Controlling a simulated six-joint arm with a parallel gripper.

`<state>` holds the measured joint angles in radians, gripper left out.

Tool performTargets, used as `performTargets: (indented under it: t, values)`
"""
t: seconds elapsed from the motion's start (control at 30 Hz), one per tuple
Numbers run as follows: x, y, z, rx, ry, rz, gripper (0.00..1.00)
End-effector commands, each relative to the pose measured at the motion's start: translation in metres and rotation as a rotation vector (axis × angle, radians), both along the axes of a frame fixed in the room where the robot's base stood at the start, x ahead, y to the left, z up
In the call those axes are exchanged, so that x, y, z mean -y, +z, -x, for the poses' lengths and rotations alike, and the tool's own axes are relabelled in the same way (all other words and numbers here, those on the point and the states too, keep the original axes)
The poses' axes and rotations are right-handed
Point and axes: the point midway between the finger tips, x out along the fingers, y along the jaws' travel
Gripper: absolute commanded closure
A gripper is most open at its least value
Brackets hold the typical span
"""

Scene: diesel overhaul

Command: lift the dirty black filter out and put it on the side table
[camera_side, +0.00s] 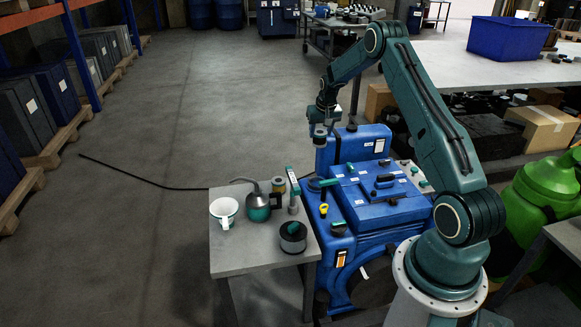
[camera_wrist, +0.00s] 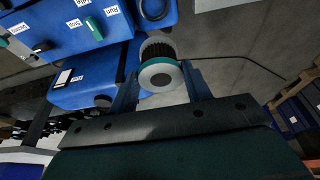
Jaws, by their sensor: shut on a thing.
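My gripper (camera_side: 320,118) hangs at the engine's far left corner, over a blue upright part (camera_side: 322,158). In the wrist view my gripper (camera_wrist: 160,85) is shut on the black filter (camera_wrist: 157,48), which has dark pleats, a teal band and a grey end cap with a hole. In the side view the filter is small and hard to make out. The grey side table (camera_side: 238,257) stands at the engine's left.
On the side table stand a white mug (camera_side: 224,211), a teal oil can (camera_side: 258,208), a yellowish cylinder (camera_side: 279,186), a green-handled upright tool (camera_side: 293,190) and a dark round part with a teal knob (camera_side: 293,237). The table's front left is bare. The blue engine (camera_side: 370,213) carries several handles.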

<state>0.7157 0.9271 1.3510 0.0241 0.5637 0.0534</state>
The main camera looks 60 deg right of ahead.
Motion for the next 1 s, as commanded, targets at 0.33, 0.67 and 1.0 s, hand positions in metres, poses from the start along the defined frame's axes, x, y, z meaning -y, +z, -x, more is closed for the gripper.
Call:
performTargets:
  t: [0.33, 0.67, 1.0]
  values:
    - [-0.019, 0.052, -0.008, -0.001, 0.003, -0.004, 0.74]
    - [-0.102, 0.051, -0.032, -0.005, -0.001, -0.019, 0.74]
    - [-0.220, 0.050, -0.039, -0.011, -0.005, -0.025, 0.74]
